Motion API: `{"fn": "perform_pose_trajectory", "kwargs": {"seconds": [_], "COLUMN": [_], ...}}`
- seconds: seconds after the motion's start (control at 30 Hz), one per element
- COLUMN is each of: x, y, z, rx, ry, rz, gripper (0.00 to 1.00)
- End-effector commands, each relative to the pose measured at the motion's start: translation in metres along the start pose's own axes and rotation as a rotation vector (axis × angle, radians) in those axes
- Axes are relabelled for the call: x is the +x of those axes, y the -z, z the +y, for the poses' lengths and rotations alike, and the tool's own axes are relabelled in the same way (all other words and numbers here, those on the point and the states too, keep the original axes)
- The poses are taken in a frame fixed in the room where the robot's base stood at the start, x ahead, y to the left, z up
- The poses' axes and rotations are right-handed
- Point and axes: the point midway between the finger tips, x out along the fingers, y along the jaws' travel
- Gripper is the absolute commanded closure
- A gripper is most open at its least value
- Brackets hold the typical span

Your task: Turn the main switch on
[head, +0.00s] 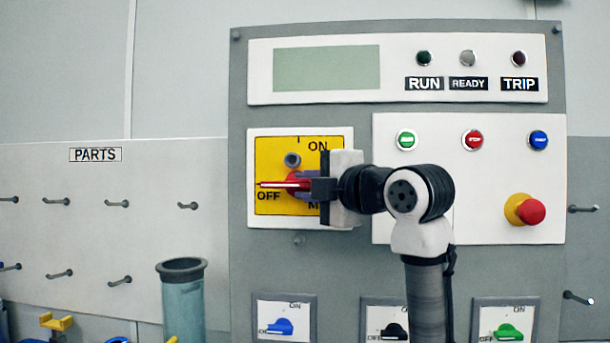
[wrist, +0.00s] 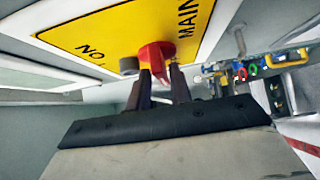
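The main switch (head: 277,185) is a red rotary handle on a yellow plate (head: 272,152) marked ON at the top and OFF at the left. Its white-striped handle lies level and points left to OFF. My gripper (head: 311,188) reaches in from the right, its dark fingers at the switch's hub and covering the right part of the plate. In the wrist view, the two fingertips sit on either side of the red switch (wrist: 154,52), and its red part fills the space between them. They appear closed on it, with no clear gap showing.
To the right are green, red and blue push buttons and a red emergency stop (head: 530,211). Smaller blue, black and green switches line the panel bottom. A bluish cylinder (head: 183,300) stands at lower left.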

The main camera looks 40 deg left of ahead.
Motion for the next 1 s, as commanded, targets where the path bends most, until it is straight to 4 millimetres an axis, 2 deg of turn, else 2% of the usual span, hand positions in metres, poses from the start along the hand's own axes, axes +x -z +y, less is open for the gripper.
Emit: {"fn": "perform_pose_trajectory", "kwargs": {"seconds": [0.13, 0.4, 0.57, 0.6, 1.0], "x": [0.0091, 0.0103, 0.0101, 0.0101, 0.0101], "y": [0.0001, 0.0001, 0.0001, 0.0001, 0.0003], "z": [0.0, -0.0008, -0.0007, -0.0008, -0.0048], "rx": [0.0, -0.001, 0.0, 0.0, 0.038], "ry": [0.0, 0.0, 0.0, 0.0, -0.038], "rz": [0.0, 0.0, 0.0, 0.0, 0.0], "gripper": [0.79, 0.79, 0.99, 1.0, 1.0]}}
